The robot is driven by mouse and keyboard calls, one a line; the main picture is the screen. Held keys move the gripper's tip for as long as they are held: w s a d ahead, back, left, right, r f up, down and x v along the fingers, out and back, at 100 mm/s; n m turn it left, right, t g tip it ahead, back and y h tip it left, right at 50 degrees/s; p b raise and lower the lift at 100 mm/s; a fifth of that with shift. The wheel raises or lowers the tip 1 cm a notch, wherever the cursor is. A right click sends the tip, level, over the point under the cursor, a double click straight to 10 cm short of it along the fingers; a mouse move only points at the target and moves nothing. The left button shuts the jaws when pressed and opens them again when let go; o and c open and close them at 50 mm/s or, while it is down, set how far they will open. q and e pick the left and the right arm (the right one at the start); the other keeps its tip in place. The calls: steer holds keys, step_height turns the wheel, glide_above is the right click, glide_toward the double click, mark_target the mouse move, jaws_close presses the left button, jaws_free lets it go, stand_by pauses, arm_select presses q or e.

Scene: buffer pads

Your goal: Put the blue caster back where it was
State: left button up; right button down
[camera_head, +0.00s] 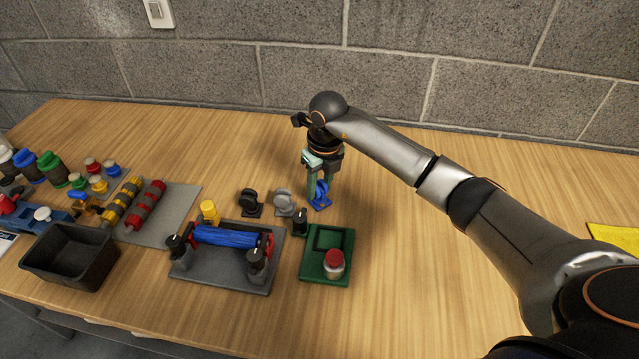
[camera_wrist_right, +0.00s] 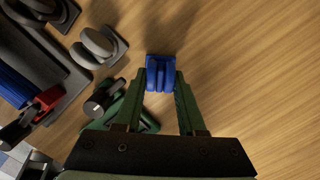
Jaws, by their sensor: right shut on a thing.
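The blue caster (camera_head: 320,198) is between the fingertips of my right gripper (camera_head: 320,184), to the right of the light grey caster. My right gripper is shut on it, pointing down. In the right wrist view the blue caster (camera_wrist_right: 160,74) sits between the two green fingers. It is at or just above the table; I cannot tell whether it touches. A black caster (camera_head: 250,203) and a light grey caster (camera_head: 284,202) stand in a row to its left. My left gripper is not in view.
A green plate (camera_head: 312,275) with a red-topped button (camera_head: 334,262) lies in front. A grey fixture with a blue roller (camera_head: 226,237) is front left. A black bin (camera_head: 50,277) and several coloured parts are further left.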

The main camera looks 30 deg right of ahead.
mark_target(323, 193)
steer(key=shift+f, duration=0.15)
steer(key=c, duration=0.5)
jaws_free()
step_height(323, 193, up, 12)
steer(key=s, duration=0.1)
steer(key=shift+s+r, duration=0.2)
steer(key=shift+s+d+f, duration=0.1)
stand_by(0.4)
